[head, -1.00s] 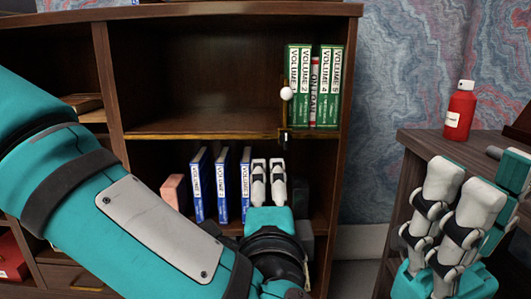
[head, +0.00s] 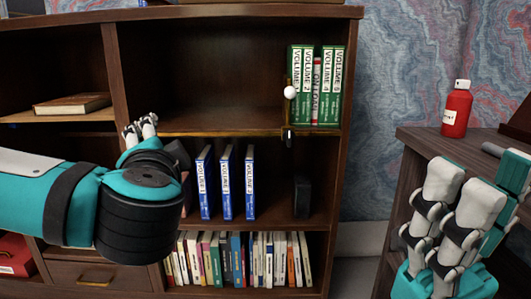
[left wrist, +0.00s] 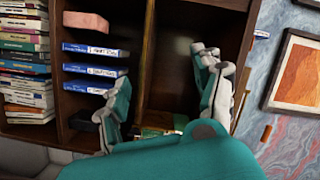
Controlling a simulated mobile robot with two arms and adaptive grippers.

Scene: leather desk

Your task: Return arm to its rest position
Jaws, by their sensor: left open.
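My left gripper (head: 141,130) is in front of the bookcase, left of the middle in the head view, with its arm coming in from the left. In the left wrist view (left wrist: 160,92) its two fingers stand wide apart with nothing between them. My right gripper (head: 448,214) is at the lower right of the head view, beside the side cabinet. Its white fingertips point up, and I cannot tell whether it is open or shut.
The bookcase holds green volumes (head: 302,85) on the upper shelf and blue volumes (head: 226,183) on the middle shelf. Several books (head: 240,258) fill the bottom shelf. A red bottle (head: 456,112) stands on the side cabinet (head: 415,139). The upper shelf's left part is empty.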

